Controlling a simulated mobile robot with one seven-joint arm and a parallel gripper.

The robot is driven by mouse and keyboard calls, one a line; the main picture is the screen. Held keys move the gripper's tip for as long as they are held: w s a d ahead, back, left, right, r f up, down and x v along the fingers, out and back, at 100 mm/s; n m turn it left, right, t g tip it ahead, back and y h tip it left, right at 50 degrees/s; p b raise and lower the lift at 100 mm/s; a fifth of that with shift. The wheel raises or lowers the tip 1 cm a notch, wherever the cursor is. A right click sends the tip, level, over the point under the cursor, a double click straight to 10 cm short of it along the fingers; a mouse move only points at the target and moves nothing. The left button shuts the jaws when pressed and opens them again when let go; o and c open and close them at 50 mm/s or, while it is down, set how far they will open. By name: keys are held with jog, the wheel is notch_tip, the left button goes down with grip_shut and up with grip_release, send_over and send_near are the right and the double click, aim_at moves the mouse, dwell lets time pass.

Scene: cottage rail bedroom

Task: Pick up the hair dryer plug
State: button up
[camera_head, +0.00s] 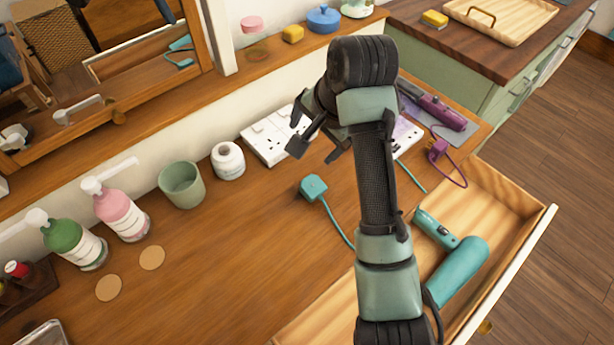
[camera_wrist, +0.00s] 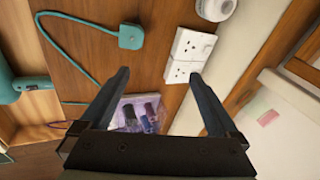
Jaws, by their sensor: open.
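The hair dryer plug (camera_head: 313,187) is a small teal block lying on the wooden dresser top, with a teal cord running toward the open drawer. In the wrist view the plug (camera_wrist: 131,37) lies beyond the fingertips, up and to the left of the gap between them. The teal hair dryer (camera_head: 457,268) lies in the drawer, partly hidden by my arm; part of it shows in the wrist view (camera_wrist: 22,85). My gripper (camera_head: 312,135) is open and empty, above the dresser near the wall, behind the plug. In the wrist view the gripper (camera_wrist: 160,76) has its fingers wide apart.
A white socket strip (camera_head: 268,135) lies behind the plug, partly hidden by my gripper. A white roll (camera_head: 228,160), green cup (camera_head: 182,185) and pump bottles (camera_head: 122,214) stand to the left. The dresser top in front is clear.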

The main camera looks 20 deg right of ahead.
jog(key=s+d+f+m+g, duration=0.1)
jog(key=s+d+f+g, duration=0.1)
jog(key=s+f, duration=0.15)
jog(key=b, duration=0.1)
send_over(313, 186)
jog(key=s, duration=0.2)
jog(key=f, duration=0.4)
jog(key=d+f, duration=0.1)
jog(key=f, duration=0.2)
jog(key=shift+w+a+b+x, duration=0.1)
jog(key=shift+b+x, duration=0.1)
jog(key=shift+x, duration=0.8)
jog(key=shift+w+a+b+x, duration=0.1)
jog(key=shift+w+b+x, duration=0.1)
jog(key=shift+x, duration=0.75)
jog(key=shift+w+a+b+x, duration=0.1)
jog(key=shift+b+x, duration=0.1)
jog(key=shift+x, duration=0.8)
jog(key=shift+r, duration=0.15)
jog(key=c, duration=1.5)
